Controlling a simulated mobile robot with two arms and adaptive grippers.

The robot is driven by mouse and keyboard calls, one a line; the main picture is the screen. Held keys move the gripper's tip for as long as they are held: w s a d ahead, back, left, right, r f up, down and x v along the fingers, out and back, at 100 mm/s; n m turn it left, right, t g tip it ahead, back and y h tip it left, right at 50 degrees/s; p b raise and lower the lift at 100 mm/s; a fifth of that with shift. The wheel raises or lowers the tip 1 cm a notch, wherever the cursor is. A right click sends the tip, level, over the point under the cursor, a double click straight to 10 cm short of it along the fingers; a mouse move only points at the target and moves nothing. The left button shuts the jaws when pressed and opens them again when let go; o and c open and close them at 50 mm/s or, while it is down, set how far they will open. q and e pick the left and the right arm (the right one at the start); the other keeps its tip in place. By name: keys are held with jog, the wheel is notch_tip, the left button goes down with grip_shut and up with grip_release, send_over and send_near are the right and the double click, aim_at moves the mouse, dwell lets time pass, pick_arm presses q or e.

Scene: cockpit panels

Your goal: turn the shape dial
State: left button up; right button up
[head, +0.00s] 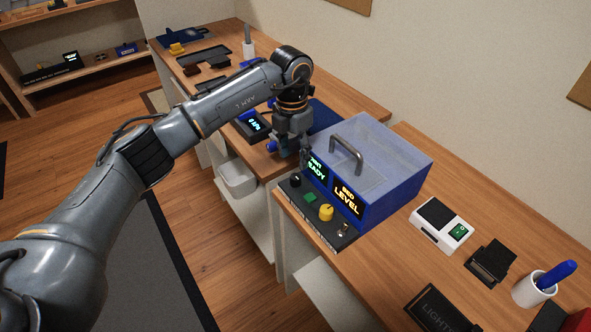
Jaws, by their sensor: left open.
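A blue box panel (395,190) with a grey handle stands on the wooden counter. Its black front ledge (320,226) carries a black knob (295,181), a green button (310,197), a yellow dial (326,212) and a small metal switch (343,230). No label tells me which of these is the shape dial. My left gripper (292,158) is open and points down just beyond the ledge's far left end, close to the black knob. Its fingertips are small and partly dark, and I cannot tell whether they touch anything. My right gripper is out of view.
Two lit displays (347,197) face the ledge. A small device with a lit screen (254,124) sits behind my left gripper. A white device (440,224), a black stand (490,262) and a white cup (533,288) with a blue item stand at the right.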

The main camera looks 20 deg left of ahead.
aim_at(295, 176)
pick_arm(q)
notch_tip(295, 176, down, 4)
jog(key=shift+w+r, duration=0.1)
notch_tip(295, 176, down, 2)
jog(key=shift+d+f+p, duration=0.1)
jog(key=shift+f+p, duration=0.1)
jog(key=shift+p, duration=0.15)
jog(key=shift+f, duration=0.6)
jog(key=shift+c, duration=1.1)
grip_shut()
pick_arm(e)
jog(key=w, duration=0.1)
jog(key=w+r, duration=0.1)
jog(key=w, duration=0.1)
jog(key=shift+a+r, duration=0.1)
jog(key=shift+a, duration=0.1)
